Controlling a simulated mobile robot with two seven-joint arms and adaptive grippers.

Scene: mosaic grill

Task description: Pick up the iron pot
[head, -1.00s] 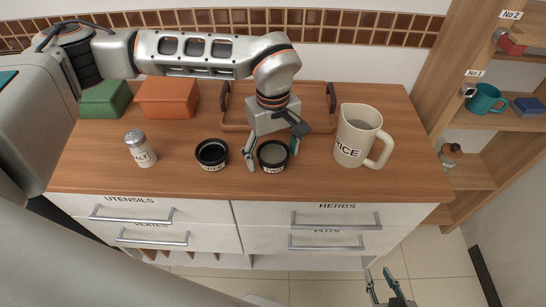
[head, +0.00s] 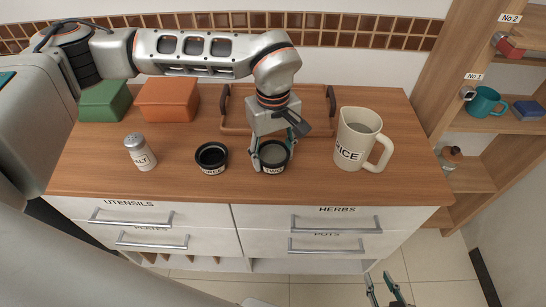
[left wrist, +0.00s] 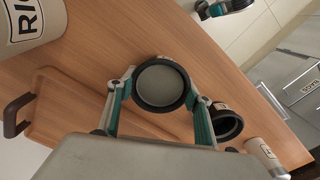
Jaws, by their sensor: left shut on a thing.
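Two small round black pots stand on the wooden counter top. The right one, the pot labelled TWO (head: 273,157), is between the fingers of my left gripper (head: 272,160), which is shut on it from both sides. In the left wrist view the same pot (left wrist: 161,87) sits between the two green-padded fingertips, its grey inside visible. The other pot (head: 211,158), with a partly readable label, stands to the left, apart from the gripper. Neither label reads iron. My right gripper (head: 385,290) is low at the bottom edge, its fingers apart and empty.
A salt shaker (head: 139,152) stands at left and a rice pitcher (head: 356,140) close at right. A brown tray (head: 228,112) lies behind the gripper. Green (head: 104,101) and orange (head: 167,99) boxes stand at back left. The front counter strip is clear.

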